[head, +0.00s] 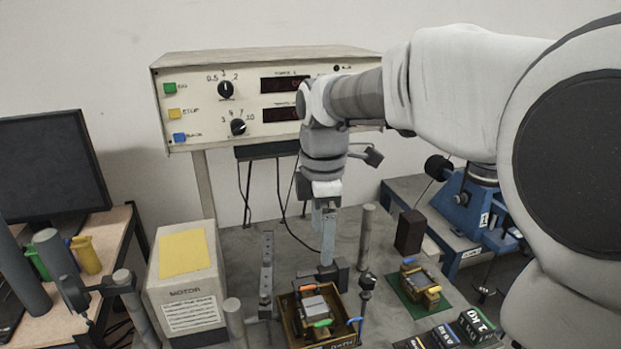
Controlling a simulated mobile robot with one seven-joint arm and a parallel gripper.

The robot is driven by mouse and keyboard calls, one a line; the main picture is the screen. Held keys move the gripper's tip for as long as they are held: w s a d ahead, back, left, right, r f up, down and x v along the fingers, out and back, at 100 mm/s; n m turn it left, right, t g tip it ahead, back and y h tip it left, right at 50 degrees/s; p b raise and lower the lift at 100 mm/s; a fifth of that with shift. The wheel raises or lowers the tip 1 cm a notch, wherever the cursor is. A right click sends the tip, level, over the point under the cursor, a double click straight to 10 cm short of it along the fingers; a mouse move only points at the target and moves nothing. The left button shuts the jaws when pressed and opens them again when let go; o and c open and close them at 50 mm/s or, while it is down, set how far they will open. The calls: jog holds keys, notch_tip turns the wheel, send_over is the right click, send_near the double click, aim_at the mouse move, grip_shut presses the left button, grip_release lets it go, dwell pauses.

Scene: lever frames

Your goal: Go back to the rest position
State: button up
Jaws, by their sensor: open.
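My gripper (327,238) hangs from my arm near the middle of the head view, pointing down over the grey table (235,262). I see it nearly edge-on, and its jaws are open. No object shows between its fingers. Its tips are close to a dark block (337,272) behind a wooden tray (291,330); I cannot tell whether they touch. My arm comes in from the right and hides part of the control panel (235,62).
A motor box (185,285) stands left of the tray, with upright posts (366,235) around. A green board (408,303), black weights (475,322) and a blue machine (470,205) are at right. A monitor (50,165) is at far left.

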jog(key=s+d+m+t, duration=0.2)
jog(key=s+d+m, duration=0.3)
jog(key=s+m, duration=0.4)
jog(key=s+d+m+t, duration=0.3)
jog(key=s+d+m, duration=0.3)
jog(key=s+m, duration=0.2)
jog(key=m, duration=0.2)
jog(key=shift+s+d+m, duration=0.2)
jog(key=shift+s+m, duration=0.15)
jog(key=shift+m, duration=0.05)
